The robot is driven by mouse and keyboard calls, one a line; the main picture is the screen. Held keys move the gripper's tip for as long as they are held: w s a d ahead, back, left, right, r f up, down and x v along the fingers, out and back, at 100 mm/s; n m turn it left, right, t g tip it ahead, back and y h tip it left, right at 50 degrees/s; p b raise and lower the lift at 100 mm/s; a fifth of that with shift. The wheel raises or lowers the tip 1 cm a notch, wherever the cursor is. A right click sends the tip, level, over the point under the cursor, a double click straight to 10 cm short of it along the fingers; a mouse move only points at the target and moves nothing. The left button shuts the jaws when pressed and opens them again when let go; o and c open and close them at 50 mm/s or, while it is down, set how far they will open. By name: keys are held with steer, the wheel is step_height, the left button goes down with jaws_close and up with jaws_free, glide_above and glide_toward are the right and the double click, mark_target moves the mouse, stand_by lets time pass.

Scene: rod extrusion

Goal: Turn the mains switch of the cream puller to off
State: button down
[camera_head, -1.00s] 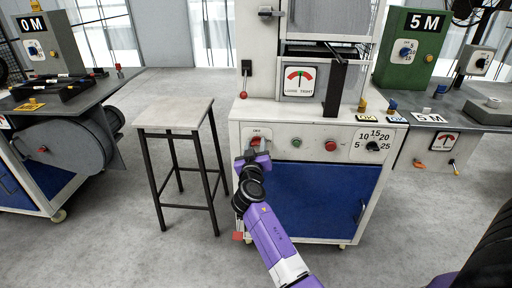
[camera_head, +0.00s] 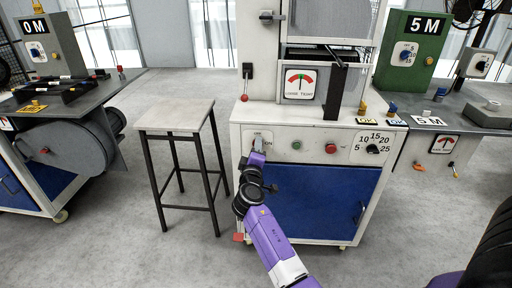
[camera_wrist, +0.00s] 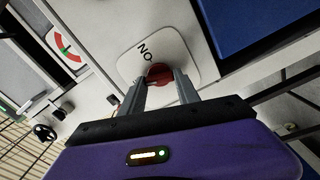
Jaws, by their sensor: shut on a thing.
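The cream puller (camera_head: 238,120) stands in the middle of the head view, with its mains switch plate (camera_head: 267,135) at the left end of the front panel. In the wrist view the switch is a red knob (camera_wrist: 160,74) on a white plate (camera_wrist: 178,47) with the word ON beside it. My gripper (camera_head: 258,146) is at the knob; in the wrist view my gripper (camera_wrist: 160,84) has one finger on each side of it, shut on it. The fingers and arm hide the knob in the head view. The way the knob points is unclear.
A green button (camera_head: 296,144), a red button (camera_head: 331,148) and a black dial (camera_head: 373,149) sit to the right on the same panel. A stool (camera_head: 175,116) stands to the left of the machine. The floor in front is clear.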

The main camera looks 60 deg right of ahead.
steer(key=shift+f+n+p, duration=0.1)
steer(key=shift+n+p, duration=0.35)
steer(key=shift+n, duration=1.55)
steer(key=c, duration=0.9)
jaws_free()
steer(key=shift+a, duration=0.1)
steer(key=v, duration=0.7)
steer(key=shift+s+a+p, duration=0.1)
steer(key=shift+a+p, duration=0.2)
steer(key=shift+p, duration=0.1)
